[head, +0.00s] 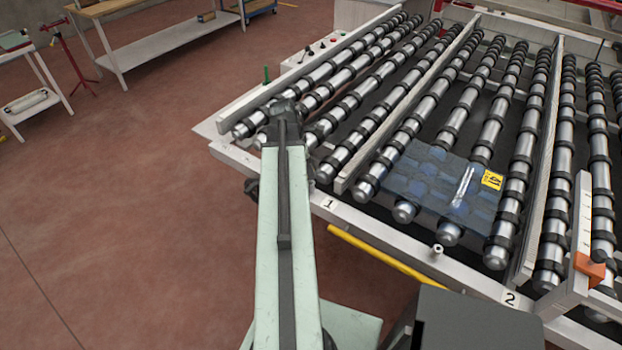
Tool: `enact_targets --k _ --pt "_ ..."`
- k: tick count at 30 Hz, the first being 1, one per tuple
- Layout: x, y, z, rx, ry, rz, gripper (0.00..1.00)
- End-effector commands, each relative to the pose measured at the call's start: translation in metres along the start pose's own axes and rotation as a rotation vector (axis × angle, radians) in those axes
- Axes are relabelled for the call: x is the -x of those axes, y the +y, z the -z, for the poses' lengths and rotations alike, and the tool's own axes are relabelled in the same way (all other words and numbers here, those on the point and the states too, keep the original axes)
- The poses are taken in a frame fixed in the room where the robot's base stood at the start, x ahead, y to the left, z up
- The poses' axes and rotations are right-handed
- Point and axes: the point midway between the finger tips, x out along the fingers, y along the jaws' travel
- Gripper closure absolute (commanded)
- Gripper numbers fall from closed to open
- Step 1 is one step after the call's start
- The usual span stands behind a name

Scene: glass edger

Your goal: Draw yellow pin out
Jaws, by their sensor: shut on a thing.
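My arm reaches up the picture from the bottom. Its dark far end, with my gripper (284,109), lies over the left front of the roller bed. The arm hides the fingertips. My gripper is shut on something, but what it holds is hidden. No yellow pin can be made out. A small green upright pin (266,73) stands on the frame's left edge, just beyond my gripper and apart from it. A light pin-like knob (437,249) sits on the front rail, to the right.
The roller machine (484,303) fills the right side. A bluish glass pane (425,186) with a yellow label (492,179) lies on its rollers. A yellow bar (385,258) runs along its front. A white-orange post (583,235) stands at right.

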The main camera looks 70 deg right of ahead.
Motion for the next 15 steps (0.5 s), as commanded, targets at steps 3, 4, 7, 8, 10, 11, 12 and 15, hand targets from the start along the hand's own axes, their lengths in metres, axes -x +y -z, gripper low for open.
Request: enact_targets --k 3,4,7,8,10,11,12,15 --pt "0.010 0.000 -0.003 0.000 0.001 -0.001 1.00" --pt "0.012 0.000 -0.003 0.000 0.001 -0.001 1.00" --pt "0.017 0.000 -0.005 0.000 0.000 0.000 1.00" --pt "0.019 0.000 -0.006 0.000 0.000 0.000 1.00" --pt "0.022 0.000 -0.007 0.000 0.000 0.000 1.00" --pt "0.024 0.000 -0.007 0.000 0.000 0.000 1.00" --pt "0.026 0.000 -0.008 0.000 0.000 0.000 1.00" --pt "0.032 0.000 -0.010 0.000 0.000 0.000 1.00"
